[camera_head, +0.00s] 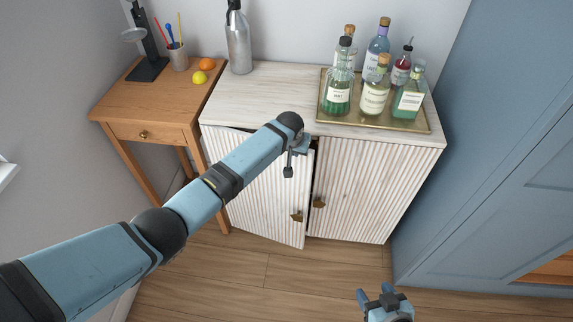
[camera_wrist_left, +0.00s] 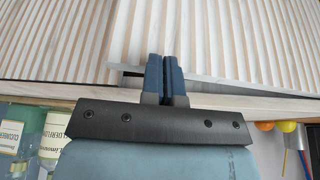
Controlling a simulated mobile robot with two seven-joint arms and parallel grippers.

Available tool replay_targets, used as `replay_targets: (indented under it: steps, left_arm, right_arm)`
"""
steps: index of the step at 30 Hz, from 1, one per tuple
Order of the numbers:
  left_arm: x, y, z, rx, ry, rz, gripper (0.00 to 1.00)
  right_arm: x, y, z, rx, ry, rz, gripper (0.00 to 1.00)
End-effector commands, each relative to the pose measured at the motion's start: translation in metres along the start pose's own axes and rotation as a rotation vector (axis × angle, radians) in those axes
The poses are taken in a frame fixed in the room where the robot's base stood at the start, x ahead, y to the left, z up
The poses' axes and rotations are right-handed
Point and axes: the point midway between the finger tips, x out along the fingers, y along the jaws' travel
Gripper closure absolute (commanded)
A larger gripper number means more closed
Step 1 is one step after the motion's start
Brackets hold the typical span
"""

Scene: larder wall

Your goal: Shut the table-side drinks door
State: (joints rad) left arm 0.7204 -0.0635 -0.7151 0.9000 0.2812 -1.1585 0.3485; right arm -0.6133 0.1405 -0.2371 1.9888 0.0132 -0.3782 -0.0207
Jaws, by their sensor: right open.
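The table-side door (camera_head: 262,190) of the white ribbed cabinet stands slightly ajar. Its free right edge is swung out a little from the front, and a brass knob (camera_head: 297,216) sits near that edge. My left gripper (camera_head: 289,170) is at the door's top, near its free edge. In the left wrist view its fingers (camera_wrist_left: 165,75) are together with nothing seen between them, and the ajar door (camera_wrist_left: 210,40) is right beyond them. I cannot tell whether they touch it. My right gripper (camera_head: 376,294) is open and empty, low in front of the cabinet.
The other door (camera_head: 360,195) is flush with the cabinet front. A brass tray (camera_head: 425,124) with several bottles and a steel flask (camera_head: 238,42) stand on the cabinet top (camera_head: 270,90). A wooden side table (camera_head: 130,100) is at left, a blue cupboard (camera_head: 490,170) at right. The floor in front is clear.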

Motion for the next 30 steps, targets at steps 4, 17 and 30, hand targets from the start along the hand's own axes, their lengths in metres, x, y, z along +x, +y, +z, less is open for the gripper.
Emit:
replay_targets:
  steps: [4, 17, 30]
  left_arm:
    - [0.01, -0.001, -0.013, -0.047, -0.003, -0.02, 1.0]
    - [0.011, -0.002, -0.023, -0.078, -0.004, -0.034, 1.0]
    - [0.007, -0.006, -0.02, -0.078, -0.006, -0.033, 1.0]
  right_arm:
    - [0.007, 0.0, 0.011, 0.0, -0.001, -0.001, 0.41]
    - [0.008, 0.001, 0.009, 0.001, 0.01, 0.003, 0.41]
    - [0.002, 0.002, 0.002, 0.002, 0.004, 0.004, 0.41]
